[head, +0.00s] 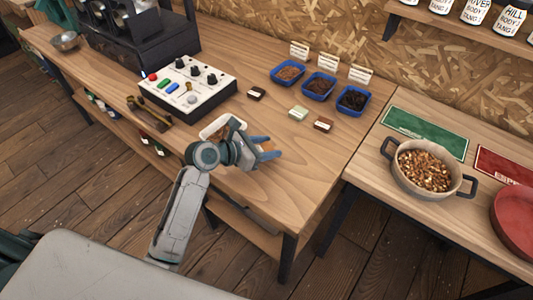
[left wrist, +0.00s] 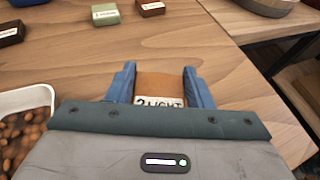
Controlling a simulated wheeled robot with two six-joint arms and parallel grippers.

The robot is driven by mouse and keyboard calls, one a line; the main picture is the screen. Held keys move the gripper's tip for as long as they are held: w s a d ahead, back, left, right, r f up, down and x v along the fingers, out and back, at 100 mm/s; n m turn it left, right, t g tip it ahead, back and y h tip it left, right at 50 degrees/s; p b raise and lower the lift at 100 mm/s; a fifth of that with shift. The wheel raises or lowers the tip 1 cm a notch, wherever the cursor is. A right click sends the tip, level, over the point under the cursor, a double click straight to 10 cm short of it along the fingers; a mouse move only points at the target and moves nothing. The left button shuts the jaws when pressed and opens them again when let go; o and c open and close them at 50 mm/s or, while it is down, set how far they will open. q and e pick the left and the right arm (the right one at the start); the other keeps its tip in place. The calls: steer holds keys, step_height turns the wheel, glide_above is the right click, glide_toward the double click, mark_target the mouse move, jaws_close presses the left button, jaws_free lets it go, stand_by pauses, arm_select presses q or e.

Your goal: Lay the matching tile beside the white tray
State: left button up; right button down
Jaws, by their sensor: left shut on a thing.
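My left gripper (head: 268,148) is over the wooden table, shut on a tan-brown tile. In the left wrist view, this tile (left wrist: 160,86) sits between the blue fingers and its label reads "2 LIGHT"; the head view hardly shows it. The white tray (head: 209,131) is just left of the gripper, partly hidden by my arm; in the left wrist view it holds brown beans (left wrist: 22,132). A dark tile (head: 256,93), a pale green tile (head: 299,113) and a red-brown tile (head: 323,125) lie apart on the table beyond the gripper. My right gripper is out of view.
Three blue trays of beans (head: 320,86) stand at the back before small cards. A control box (head: 187,87) is at the left. The table's right part is clear up to its edge; a second table holds a pot (head: 424,167) and a green mat (head: 424,132).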

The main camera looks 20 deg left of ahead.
arm_select(q)
step_height(320, 180, down, 3)
steer(key=shift+s+f, duration=0.1)
steer(key=shift+f, duration=0.1)
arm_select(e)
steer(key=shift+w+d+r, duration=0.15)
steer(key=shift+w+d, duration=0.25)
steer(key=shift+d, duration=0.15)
arm_select(q)
steer(key=o, duration=1)
steer(key=shift+f, duration=0.1)
steer(key=shift+s+a+r, duration=0.2)
steer(key=shift+a+r, duration=0.05)
steer(key=v, duration=0.9)
steer(key=shift+s+a+r, duration=0.1)
steer(key=shift+s+a, duration=0.1)
steer(key=shift+s, duration=0.15)
steer(key=shift+s+a+r, duration=0.3)
steer(key=shift+s+a, duration=0.1)
steer(key=shift+s, duration=0.1)
